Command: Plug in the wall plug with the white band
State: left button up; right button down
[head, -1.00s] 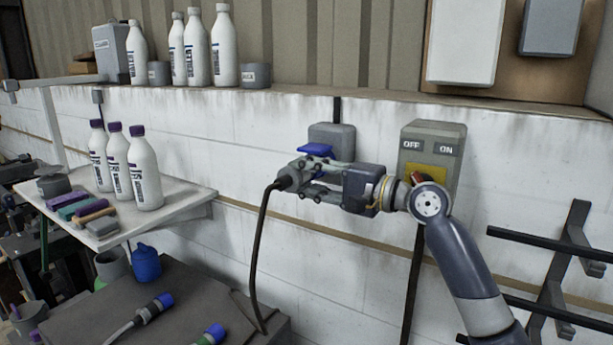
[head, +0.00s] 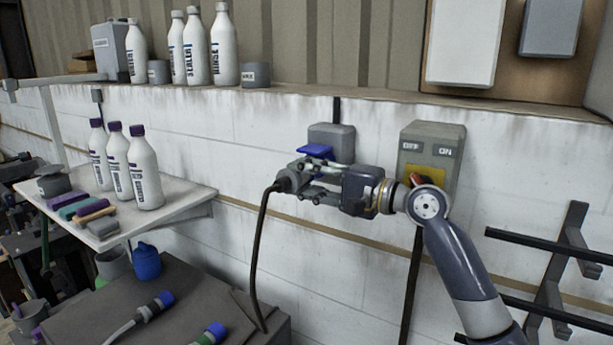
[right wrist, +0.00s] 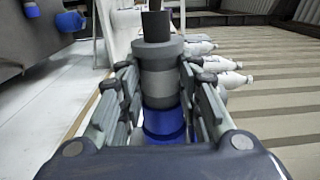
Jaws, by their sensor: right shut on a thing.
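My right gripper (head: 300,180) is shut on a plug (head: 283,181) in front of the wall. In the right wrist view the plug (right wrist: 160,85) lies between both fingers. It has a grey body, a pale band and a blue end toward the palm. Its dark cable leaves the far end and hangs down in the head view. A grey wall socket (head: 332,139) with a raised blue lid (head: 315,151) is just behind and above the gripper. The gripper hides the socket's lower part, so I cannot tell whether plug and socket touch. My left gripper is not in view.
A switch box (head: 432,150) marked OFF and ON is right of the socket, partly behind my wrist. Two loose plugs, one (head: 152,307) and another (head: 209,335), lie on the lower bench. A shelf (head: 190,205) with bottles is left. A black rack (head: 548,290) is right.

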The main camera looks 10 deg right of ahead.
jog(key=shift+r+p, duration=0.1)
jog(key=shift+p, duration=0.2)
dwell(0.4)
jog(key=shift+w+d, duration=0.1)
jog(key=shift+d, duration=0.05)
dwell(0.6)
jog(key=c, duration=1)
grip_release()
jog(key=o, duration=0.6)
jog(key=shift+c, duration=0.2)
